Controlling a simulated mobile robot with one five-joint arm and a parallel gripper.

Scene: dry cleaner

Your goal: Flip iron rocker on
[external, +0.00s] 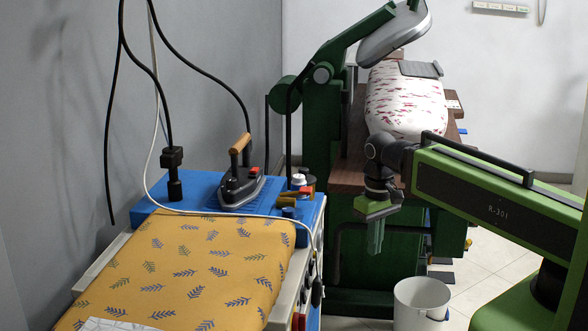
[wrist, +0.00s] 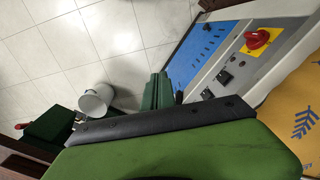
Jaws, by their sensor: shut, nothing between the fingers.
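Two small black rocker switches show on the grey front panel (wrist: 240,62) in the wrist view. One rocker (wrist: 223,77) is nearer the red knob and the other rocker (wrist: 207,94) is further down-left. Their labels and on/off positions are too small to tell. The iron (external: 240,188), with a wooden handle, stands on the blue end of the ironing table. My gripper (external: 375,240) hangs pointing down, to the right of the table's panel side and apart from it. In the wrist view my gripper (wrist: 158,90) is shut and empty, left of the rockers.
A red rotary knob (wrist: 258,40) on a yellow plate sits beside the rockers. A yellow leaf-patterned ironing pad (external: 185,265) covers the table's near part. A green press (external: 322,130) stands behind my gripper. A white bucket (external: 421,303) is on the tiled floor below.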

